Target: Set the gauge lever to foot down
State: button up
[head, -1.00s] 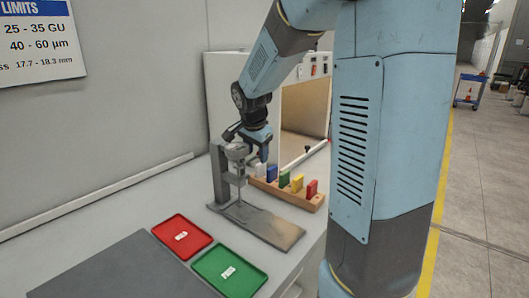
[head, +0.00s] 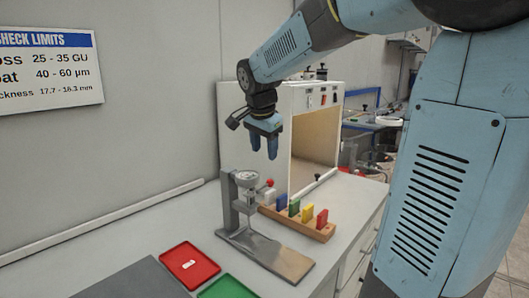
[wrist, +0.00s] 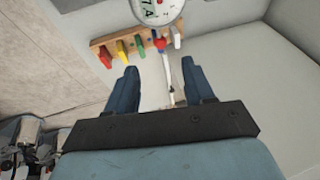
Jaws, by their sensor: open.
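The thickness gauge (head: 244,208) is a grey stand on the bench with a round dial on top. Its dial (wrist: 158,8) shows face-on at the top of the wrist view. A red ball knob (head: 270,183), apparently the lever's end, sits just right of the dial, raised near dial height. It also shows in the wrist view (wrist: 160,44), just below the dial. My gripper (head: 264,154) is open and empty, pointing down above the gauge and knob, apart from both. In the wrist view its fingers (wrist: 160,70) stand spread, with nothing between them. The gauge's foot is hard to make out.
A wooden rack (head: 298,221) with several coloured blocks stands right behind the gauge. A white cabinet (head: 296,105) with an open front stands behind it. A red tray (head: 189,265) and a green tray (head: 228,287) lie in front. The bench left of the gauge is clear.

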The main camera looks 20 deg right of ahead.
jog(key=m+y, duration=1.6)
jog(key=m, duration=1.4)
send_near(270, 183)
jog(key=x, duration=0.6)
jog(key=w+x, duration=0.1)
jog(key=x, duration=0.3)
jog(key=shift+w+d+f, duration=0.1)
jog(key=shift+d+f, duration=0.1)
jog(key=shift+f, duration=0.15)
grip_shut()
